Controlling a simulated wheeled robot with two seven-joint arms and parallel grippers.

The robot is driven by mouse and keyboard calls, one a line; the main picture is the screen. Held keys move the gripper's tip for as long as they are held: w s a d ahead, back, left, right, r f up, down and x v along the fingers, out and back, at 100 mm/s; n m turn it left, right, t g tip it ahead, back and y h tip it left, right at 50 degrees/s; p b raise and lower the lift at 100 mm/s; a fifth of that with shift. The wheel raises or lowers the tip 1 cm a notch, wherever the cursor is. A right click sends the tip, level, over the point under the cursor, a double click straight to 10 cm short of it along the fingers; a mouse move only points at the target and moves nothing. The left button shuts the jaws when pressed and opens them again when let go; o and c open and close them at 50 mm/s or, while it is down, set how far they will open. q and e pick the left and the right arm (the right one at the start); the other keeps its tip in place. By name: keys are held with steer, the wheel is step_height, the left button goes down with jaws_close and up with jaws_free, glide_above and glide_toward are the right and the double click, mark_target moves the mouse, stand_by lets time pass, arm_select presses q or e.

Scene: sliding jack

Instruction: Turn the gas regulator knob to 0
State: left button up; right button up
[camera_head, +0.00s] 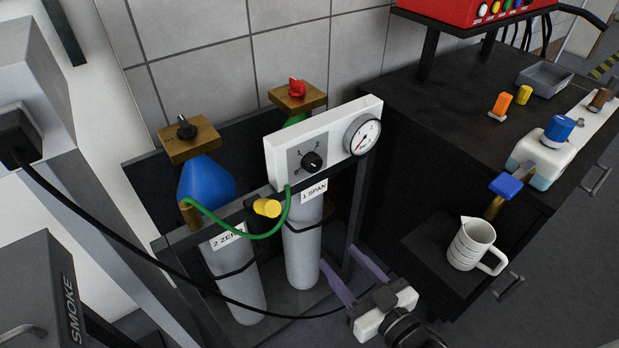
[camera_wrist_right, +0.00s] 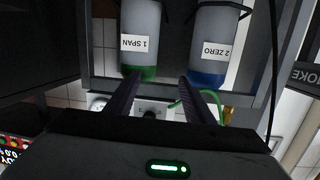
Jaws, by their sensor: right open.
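The regulator knob (camera_head: 312,162) is a small black dial on a white panel (camera_head: 275,160), with the marks 0, 1 and 2 around it. Its pointer is too small to read surely. A round gauge (camera_head: 362,135) sits at the panel's right end. My right gripper (camera_head: 339,257) is open and empty, below and in front of the panel, apart from the knob. In the right wrist view, upside down, the dark fingers (camera_wrist_right: 159,80) are spread, with the knob (camera_wrist_right: 149,114) partly hidden beyond the gripper body. My left gripper is out of view.
Two cylinders labelled 1 SPAN (camera_head: 301,245) and 2 ZERO (camera_head: 233,275) stand below the panel. A measuring jug (camera_head: 470,245) stands on a shelf at right. A black cable (camera_head: 110,255) crosses the left.

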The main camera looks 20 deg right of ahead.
mark_target(316, 169)
steer(key=w+d+r+n+t+y+b, duration=0.15)
steer(key=w+r+t+y, duration=0.3)
steer(key=r, duration=0.55)
steer(key=shift+t+h, duration=0.45)
steer(key=x, duration=0.9)
steer(key=shift+w+r, duration=0.15)
steer(key=shift+w, duration=0.1)
steer(key=shift+c, duration=0.6)
steer(key=c, duration=0.9)
steer(key=shift+n, duration=0.25)
